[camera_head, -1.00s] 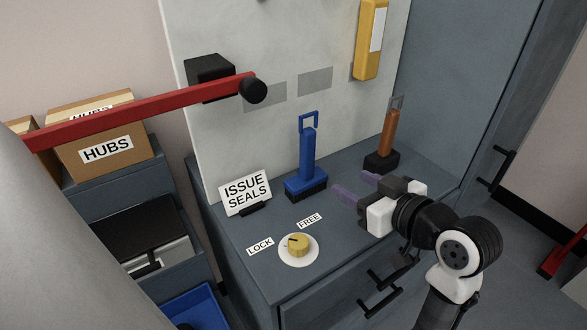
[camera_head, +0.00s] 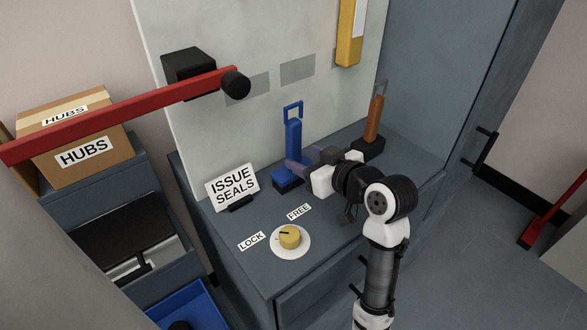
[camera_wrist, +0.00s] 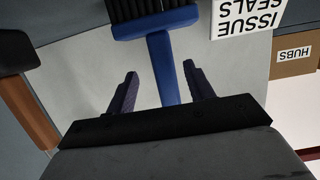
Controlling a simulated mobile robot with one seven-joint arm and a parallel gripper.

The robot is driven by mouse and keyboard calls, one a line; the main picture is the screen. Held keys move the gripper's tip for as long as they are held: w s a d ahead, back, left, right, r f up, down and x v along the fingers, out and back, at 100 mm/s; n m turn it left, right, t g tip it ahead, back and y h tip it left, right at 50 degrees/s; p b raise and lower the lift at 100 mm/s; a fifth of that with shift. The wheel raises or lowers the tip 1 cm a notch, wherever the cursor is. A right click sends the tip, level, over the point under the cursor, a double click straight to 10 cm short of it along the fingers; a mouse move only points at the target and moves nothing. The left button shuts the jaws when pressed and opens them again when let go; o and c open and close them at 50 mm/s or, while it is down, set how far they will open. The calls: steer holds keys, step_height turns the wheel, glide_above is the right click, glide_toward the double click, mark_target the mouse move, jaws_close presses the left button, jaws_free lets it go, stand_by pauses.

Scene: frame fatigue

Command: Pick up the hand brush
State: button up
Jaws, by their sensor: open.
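A blue hand brush (camera_head: 293,136) with black bristles and a looped handle stands upright, bristles down, on the grey cabinet top by the pale back panel. My gripper (camera_head: 303,160) is at the brush's lower handle, reaching from the right, and partly hides its head. In the wrist view, the brush's blue handle (camera_wrist: 163,66) runs between the two purple fingers of my open gripper (camera_wrist: 160,70), with a gap on each side. I cannot tell how deep the handle lies between the fingers. A brown-handled tool (camera_head: 375,118) with a black base stands further right.
An "ISSUE SEALS" sign (camera_head: 232,187) stands left of the brush. A yellow knob (camera_head: 289,237) with LOCK and FREE labels is in front. A red bar (camera_head: 120,115) crosses at the upper left. A HUBS box (camera_head: 82,150) sits further left.

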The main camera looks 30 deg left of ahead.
mark_target(297, 157)
steer(key=x, duration=0.1)
steer(key=p+x, duration=0.1)
steer(key=x, duration=0.3)
steer(key=shift+s+f, duration=0.1)
steer(key=shift+s, duration=0.2)
jaws_close()
